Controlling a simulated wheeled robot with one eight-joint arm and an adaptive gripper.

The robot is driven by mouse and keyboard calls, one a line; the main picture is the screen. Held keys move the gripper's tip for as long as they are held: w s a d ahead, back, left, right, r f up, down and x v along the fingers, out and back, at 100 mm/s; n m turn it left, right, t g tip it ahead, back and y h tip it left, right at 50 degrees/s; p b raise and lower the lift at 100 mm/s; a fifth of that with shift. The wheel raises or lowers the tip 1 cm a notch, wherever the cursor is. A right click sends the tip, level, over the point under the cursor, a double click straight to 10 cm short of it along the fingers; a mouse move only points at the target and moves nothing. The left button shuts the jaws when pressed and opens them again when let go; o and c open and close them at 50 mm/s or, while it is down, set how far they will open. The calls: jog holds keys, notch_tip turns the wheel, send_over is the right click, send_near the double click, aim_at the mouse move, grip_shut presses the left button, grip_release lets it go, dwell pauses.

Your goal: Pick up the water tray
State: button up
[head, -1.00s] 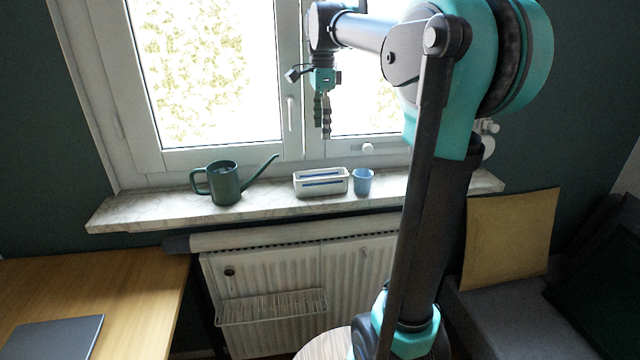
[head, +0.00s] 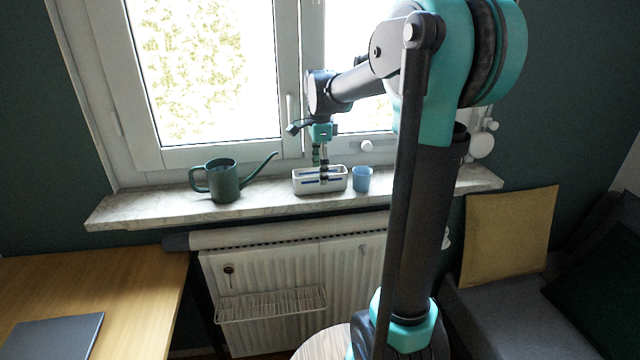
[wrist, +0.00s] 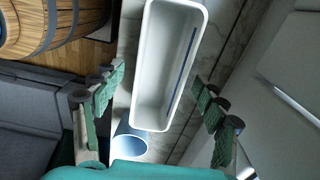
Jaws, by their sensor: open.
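The water tray (head: 309,190) is a white rectangular open tray with a blue stripe, standing on the marble window sill. It also shows in the wrist view (wrist: 150,62), its long side running away from my gripper. My gripper (head: 321,175) is pointing down at the tray in the head view, with its fingers overlapping the tray's outline. In the wrist view my gripper (wrist: 158,100) is open, one finger on either side of the tray's near end. No contact with the tray is visible. The exact height of the fingertips over it is hard to tell.
A blue cup (head: 362,180) stands close to the tray's right end; it lies between my fingers' bases in the wrist view (wrist: 129,145). A green watering can (head: 223,182) is left on the sill (head: 150,209), its spout toward the tray. The window is behind.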

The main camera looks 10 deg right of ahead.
notch_tip(320, 180, down, 2)
jog(key=shift+f, duration=0.1)
jog(key=c, duration=1.5)
